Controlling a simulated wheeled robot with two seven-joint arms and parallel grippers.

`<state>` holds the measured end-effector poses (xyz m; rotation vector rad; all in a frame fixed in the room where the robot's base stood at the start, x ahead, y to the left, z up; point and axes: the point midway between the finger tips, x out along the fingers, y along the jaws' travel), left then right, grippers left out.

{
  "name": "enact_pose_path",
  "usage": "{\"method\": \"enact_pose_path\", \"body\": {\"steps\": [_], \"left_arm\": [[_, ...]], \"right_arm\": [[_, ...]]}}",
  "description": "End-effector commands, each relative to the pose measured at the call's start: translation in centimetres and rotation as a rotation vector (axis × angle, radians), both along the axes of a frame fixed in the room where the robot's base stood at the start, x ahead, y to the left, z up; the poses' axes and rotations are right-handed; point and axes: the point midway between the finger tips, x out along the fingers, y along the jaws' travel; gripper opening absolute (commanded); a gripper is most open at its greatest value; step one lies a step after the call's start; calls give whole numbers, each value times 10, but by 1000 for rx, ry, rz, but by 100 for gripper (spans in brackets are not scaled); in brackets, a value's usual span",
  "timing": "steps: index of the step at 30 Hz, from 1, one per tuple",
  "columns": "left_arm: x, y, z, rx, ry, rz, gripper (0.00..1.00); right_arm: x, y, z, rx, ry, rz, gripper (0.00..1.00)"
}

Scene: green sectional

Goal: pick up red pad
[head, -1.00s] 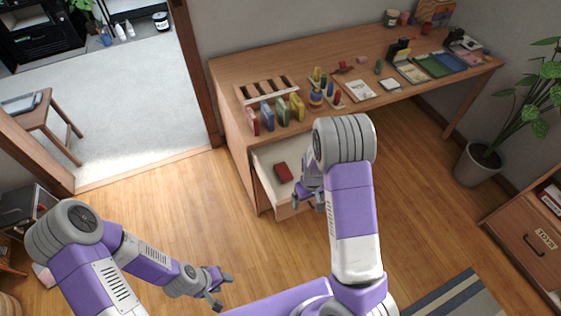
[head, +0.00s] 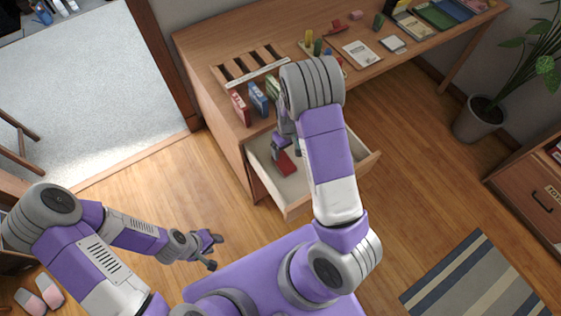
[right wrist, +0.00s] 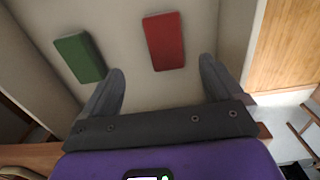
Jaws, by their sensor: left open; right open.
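The red pad (right wrist: 164,41) lies flat in the open desk drawer (head: 296,206). In the right wrist view it is ahead of my right gripper (right wrist: 162,80), between the lines of its two fingers and apart from them. In the head view the red pad (head: 285,164) shows just below my right gripper (head: 283,150), partly hidden by it. My right gripper is open and empty, over the drawer. A green pad (right wrist: 80,58) lies in the drawer to the left of the red one in the wrist view. My left gripper (head: 213,250) is open and empty over the floor.
The desk top (head: 205,60) carries a slotted wooden rack (head: 250,68), small boxes, a notepad (head: 362,54) and toys above the drawer. A potted plant (head: 480,118) stands at the right. A striped rug (head: 470,290) lies at lower right.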

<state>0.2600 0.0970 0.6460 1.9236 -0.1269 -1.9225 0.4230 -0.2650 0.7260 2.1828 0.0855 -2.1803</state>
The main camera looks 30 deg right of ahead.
Motion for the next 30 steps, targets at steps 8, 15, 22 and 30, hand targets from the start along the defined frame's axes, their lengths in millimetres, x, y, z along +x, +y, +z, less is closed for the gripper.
{"method": "enact_pose_path", "body": {"steps": [8, 15, 22, 30], "left_arm": [[0, 0, -26, 0, -1, 0, 43], [1, 0, -34, 0, -1, 0, 43], [1, 0, -51, 0, -1, 0, 43], [1, 0, -54, 0, -1, 0, 43]], "right_arm": [[0, 0, -30, 0, 0, 0, 94], [0, 2, -52, 0, 0, 0, 94], [-1, 9, -84, 0, 2, 0, 94], [0, 9, -97, 0, -1, 1, 94]]}}
